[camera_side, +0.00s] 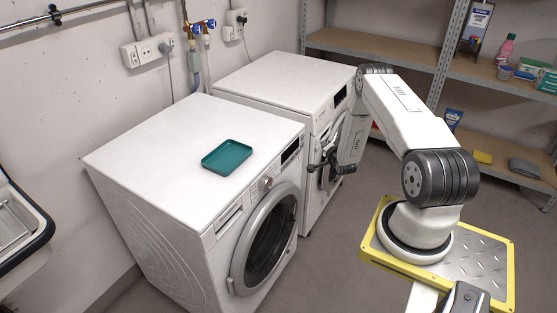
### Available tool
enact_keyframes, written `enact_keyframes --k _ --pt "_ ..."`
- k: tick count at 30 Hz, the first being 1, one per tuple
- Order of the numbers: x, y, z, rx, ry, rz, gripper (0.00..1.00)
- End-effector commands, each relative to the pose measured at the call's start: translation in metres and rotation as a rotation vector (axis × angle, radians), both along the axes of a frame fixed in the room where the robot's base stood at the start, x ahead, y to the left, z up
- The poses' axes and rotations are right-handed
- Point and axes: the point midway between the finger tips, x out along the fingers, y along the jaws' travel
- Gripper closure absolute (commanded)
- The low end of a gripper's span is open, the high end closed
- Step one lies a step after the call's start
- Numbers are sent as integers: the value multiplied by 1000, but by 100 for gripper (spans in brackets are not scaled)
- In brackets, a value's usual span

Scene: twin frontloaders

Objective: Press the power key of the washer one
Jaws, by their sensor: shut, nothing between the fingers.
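Two white front-loading machines stand side by side: a near one (150,150) and a far one (283,82). I cannot tell which is washer one. The near machine's front panel has a round knob (266,183) and a dark display (291,152); its round door (268,245) is shut. The far machine's dark display (341,96) shows partly beside my arm. The power key is too small to make out on either panel. My gripper (312,168) is shut and empty, pointing left, in front of the machines near the gap between them. My arm hides part of the far machine's front.
A teal tray (227,157) lies on the near machine's top. Taps and hoses (198,40) and sockets (148,50) are on the back wall. Shelves (400,53) with bottles and boxes stand at the back right. A sink edge (30,225) is at far left.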

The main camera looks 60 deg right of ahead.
Motion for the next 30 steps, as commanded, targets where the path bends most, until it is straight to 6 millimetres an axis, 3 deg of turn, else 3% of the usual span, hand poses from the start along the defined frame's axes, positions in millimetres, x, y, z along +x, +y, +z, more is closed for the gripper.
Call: enact_keyframes --k 30 --pt "-10 0 0 -1 0 -1 100"
